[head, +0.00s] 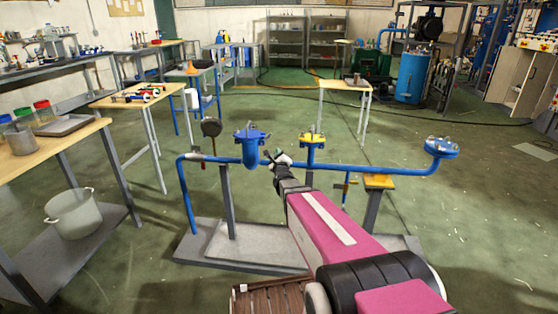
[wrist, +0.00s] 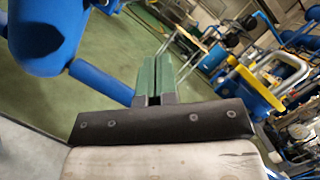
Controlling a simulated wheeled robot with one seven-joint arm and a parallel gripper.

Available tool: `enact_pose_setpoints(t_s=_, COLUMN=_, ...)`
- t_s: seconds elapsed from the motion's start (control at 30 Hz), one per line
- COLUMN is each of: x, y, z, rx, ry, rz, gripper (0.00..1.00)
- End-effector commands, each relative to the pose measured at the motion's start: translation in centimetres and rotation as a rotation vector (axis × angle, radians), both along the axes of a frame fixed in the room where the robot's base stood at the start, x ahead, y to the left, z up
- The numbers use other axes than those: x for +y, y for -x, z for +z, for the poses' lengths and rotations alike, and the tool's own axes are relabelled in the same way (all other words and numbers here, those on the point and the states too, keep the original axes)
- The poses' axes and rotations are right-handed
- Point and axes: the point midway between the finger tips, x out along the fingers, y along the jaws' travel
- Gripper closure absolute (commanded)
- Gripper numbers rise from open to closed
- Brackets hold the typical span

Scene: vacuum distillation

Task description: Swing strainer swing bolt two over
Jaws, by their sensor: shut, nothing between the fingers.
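A blue strainer body (head: 251,152) with a round blue top flange stands on the blue pipe in the head view. Small metal fittings sit on its top; I cannot tell single swing bolts apart at this size. My gripper (head: 272,157) is just right of the strainer, near the pipe. In the wrist view my gripper (wrist: 153,58) has its two green fingers together, with nothing between them. A blue cylindrical body (wrist: 45,35), apparently the strainer, is at the upper left there, apart from the fingertips. Its top is out of that view.
A yellow-flanged fitting (head: 312,140) stands on the pipe right of my gripper; a yellow and blue part (wrist: 258,90) shows in the wrist view. A blue flange (head: 441,147) ends the pipe at right. A grey base tray (head: 215,245) lies below.

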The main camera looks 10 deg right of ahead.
Motion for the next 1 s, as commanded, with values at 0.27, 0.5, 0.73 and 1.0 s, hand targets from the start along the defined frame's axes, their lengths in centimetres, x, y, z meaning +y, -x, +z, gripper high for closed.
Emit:
enact_pose_setpoints(t_s=0.27, x=0.6, y=-4.3, z=1.8, rx=-0.001, ry=0.002, rz=0.002, gripper=1.00)
enact_pose_setpoints(t_s=0.5, x=1.6, y=-5.5, z=3.1, rx=0.001, ry=0.001, rz=0.000, gripper=1.00)
enact_pose_setpoints(t_s=0.73, x=1.8, y=-5.6, z=3.3, rx=0.002, ry=0.000, rz=0.001, gripper=1.00)
enact_pose_setpoints(t_s=1.0, x=1.8, y=-5.5, z=3.3, rx=0.003, ry=0.006, rz=0.001, gripper=1.00)
